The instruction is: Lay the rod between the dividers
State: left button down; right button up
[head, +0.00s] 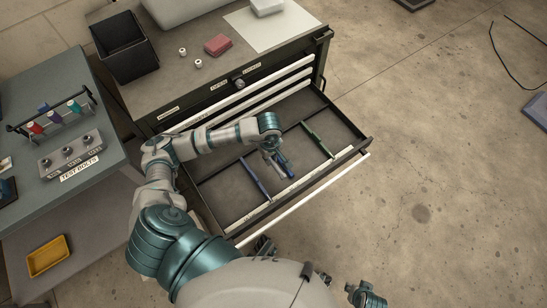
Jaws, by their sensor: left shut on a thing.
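The open drawer (227,208) holds two long narrow coloured strips that look like the dividers. The blue divider (256,179) is left of my gripper and the green divider (318,140) is right of it. My left gripper (279,166) points down between the two, at or just above the drawer floor. It is shut on a short dark-blue piece, seemingly the rod (286,164), partly hidden by the fingers. I cannot tell whether the rod touches the floor. My right arm shows only in part at the bottom edge, and its jaw state is unclear (366,296).
The cabinet top carries a black bin (124,48), a red block (218,45) and a white sheet (272,27). A side bench at left holds a tube rack (55,115) and a test-bolts block (72,153). A yellow tray (48,256) lies lower left. The floor at right is mostly clear.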

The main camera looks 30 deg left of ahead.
pick_arm(q)
jog(key=f, duration=0.1)
jog(key=a+f+b, duration=0.1)
jog(key=f, duration=0.1)
jog(key=shift+a, duration=0.25)
jog(key=shift+d+f+b, duration=0.3)
jog(key=shift+f+b, duration=0.2)
jog(key=shift+b, duration=0.05)
jog(key=shift+d+f, duration=0.25)
jog(key=shift+f, duration=0.1)
jog(key=shift+a+f+b, duration=0.15)
jog(key=shift+a+b, duration=0.05)
jog(key=shift+b, duration=0.1)
jog(key=shift+a, duration=0.25)
jog(key=shift+d, duration=0.55)
pick_arm(e)
jog(key=w+a+r+t+y, duration=0.1)
jog(key=w+a+r+t, duration=0.1)
jog(key=w, duration=0.4)
jog(key=shift+w+a+r+t, duration=0.35)
jog(key=shift+r+t, duration=0.25)
jog(key=shift+t, duration=0.4)
pick_arm(q)
jog(key=shift+a, duration=0.2)
pick_arm(e)
jog(key=shift+a, duration=0.15)
pick_arm(q)
jog(key=shift+a, duration=0.3)
pick_arm(e)
jog(key=shift+s+a, duration=0.1)
